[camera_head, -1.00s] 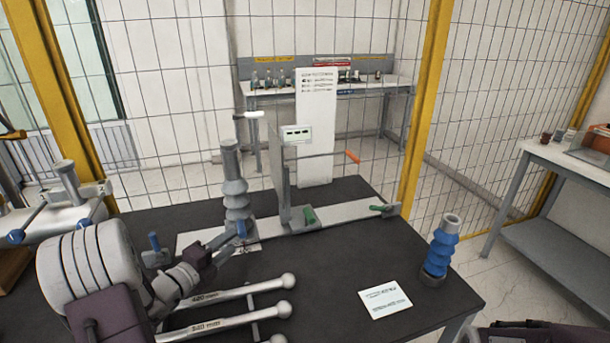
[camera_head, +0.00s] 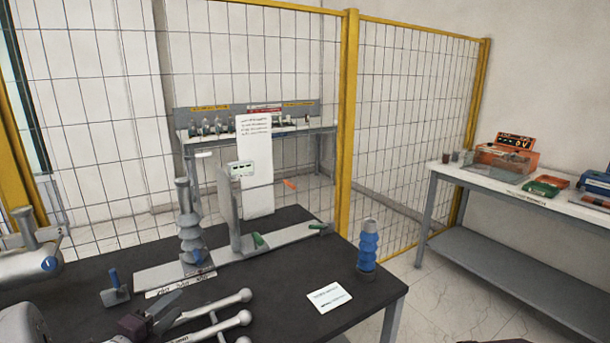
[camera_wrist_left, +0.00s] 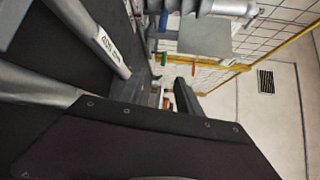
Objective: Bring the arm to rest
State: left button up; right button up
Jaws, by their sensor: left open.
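My left gripper (camera_head: 168,309) is open and empty in the head view, low over the near left part of the black table (camera_head: 285,285). It is beside several grey ball-ended rods (camera_head: 215,308) and apart from the grey ribbed bushing (camera_head: 190,225), which stands upright on a pale base plate behind it. In the left wrist view the gripper's dark body (camera_wrist_left: 150,145) fills the bottom; rods and part of the grey bushing show beyond. My right gripper is not in view.
A blue bushing (camera_head: 367,248) stands upright near the table's right edge, by a white card (camera_head: 329,297). A blue-handled clamp (camera_head: 115,287) stands left of the base plate (camera_head: 300,232). A mesh fence (camera_head: 400,130) is behind; a side bench (camera_head: 480,180) is at right.

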pick_arm(q)
jog(key=d+r+m+g+h+p, duration=0.1)
jog(key=d+r+m+h+p, duration=0.15)
jog(key=d, duration=0.45)
jog(key=d+r+m+g+h+p, duration=0.1)
jog(key=d+r+m+g+h, duration=0.15)
jog(key=d, duration=0.35)
jog(key=s+d+m+g+h+p, duration=0.1)
jog(key=s+d+m+g+p, duration=0.1)
jog(key=s+d+m+g, duration=0.35)
jog(key=s+d+m+g+h+p, duration=0.1)
jog(key=s+d+m+g, duration=0.1)
jog(key=s+d+m, duration=0.55)
jog(key=s+f+m+g+y+p, duration=0.3)
jog(key=s+f+m+g+y, duration=0.25)
jog(key=s+m, duration=0.5)
jog(key=w+a+f+m+t+y, duration=0.1)
jog(key=w+a+f+m+y, duration=0.1)
jog(key=a+m, duration=0.4)
jog(key=w+a+f+m+y, duration=0.2)
jog(key=a+m+y, duration=0.2)
jog(key=m, duration=1)
jog(key=shift+w+a+t, duration=0.2)
jog(key=shift+a+t, duration=0.15)
jog(key=shift+a, duration=0.9)
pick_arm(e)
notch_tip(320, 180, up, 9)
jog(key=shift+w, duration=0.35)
